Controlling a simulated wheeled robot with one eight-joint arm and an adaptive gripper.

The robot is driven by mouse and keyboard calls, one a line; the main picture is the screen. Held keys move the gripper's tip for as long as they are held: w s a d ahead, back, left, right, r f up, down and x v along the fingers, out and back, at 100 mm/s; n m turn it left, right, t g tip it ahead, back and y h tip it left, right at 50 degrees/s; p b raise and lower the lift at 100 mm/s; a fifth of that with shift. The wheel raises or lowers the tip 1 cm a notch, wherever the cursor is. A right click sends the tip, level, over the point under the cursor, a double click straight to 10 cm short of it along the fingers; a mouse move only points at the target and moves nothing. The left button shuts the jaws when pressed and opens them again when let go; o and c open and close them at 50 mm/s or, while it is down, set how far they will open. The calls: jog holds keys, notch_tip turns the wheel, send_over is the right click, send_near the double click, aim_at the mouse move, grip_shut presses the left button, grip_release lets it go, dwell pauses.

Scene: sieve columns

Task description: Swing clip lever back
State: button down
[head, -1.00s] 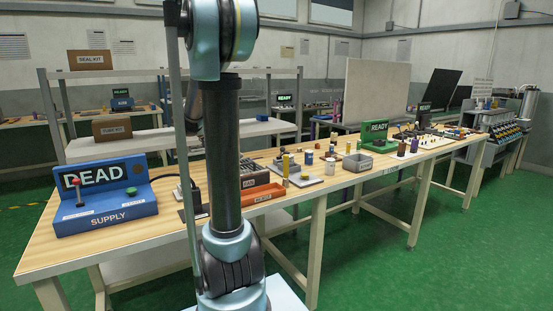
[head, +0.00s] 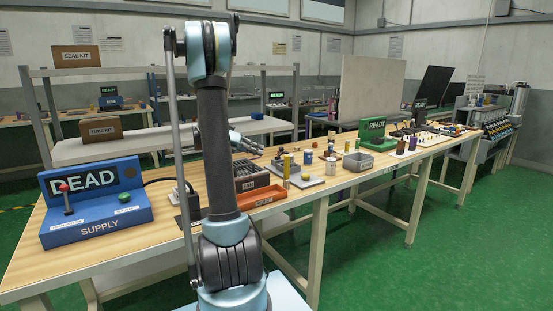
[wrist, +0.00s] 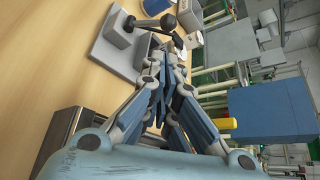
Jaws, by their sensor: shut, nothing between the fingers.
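A grey plate with a raised block (wrist: 118,28) and a dark lever arm with a rounded black end (wrist: 168,22) shows at the top of the wrist view; this looks like the clip and its lever. My gripper (wrist: 172,48) is shut and empty, with its tips close to the plate's edge and the lever; I cannot tell whether they touch. In the head view my gripper (head: 256,148) hangs over the bench to the right of my arm. The lever is too small to make out for certain there.
The wooden bench (head: 160,255) carries a blue supply box reading DEAD (head: 95,205), an orange tray (head: 258,198), a yellow cylinder (head: 286,166) and a green READY box (head: 375,135). A dark box (wrist: 75,140) stands at lower left in the wrist view.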

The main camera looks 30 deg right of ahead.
jog(key=x, duration=0.9)
jog(key=shift+d+f, duration=0.2)
jog(key=shift+d, duration=0.15)
jog(key=shift+w+r, duration=0.3)
jog(key=shift+r, duration=0.1)
dwell(0.7)
jog(key=shift+w+a+r, duration=0.1)
jog(key=shift+w+r, duration=0.45)
jog(key=shift+w, duration=0.2)
jog(key=shift+w+r, duration=0.3)
jog(key=shift+w, duration=0.45)
jog(key=shift+w+a, duration=0.1)
jog(key=shift+w, duration=0.55)
jog(key=shift+w, duration=0.2)
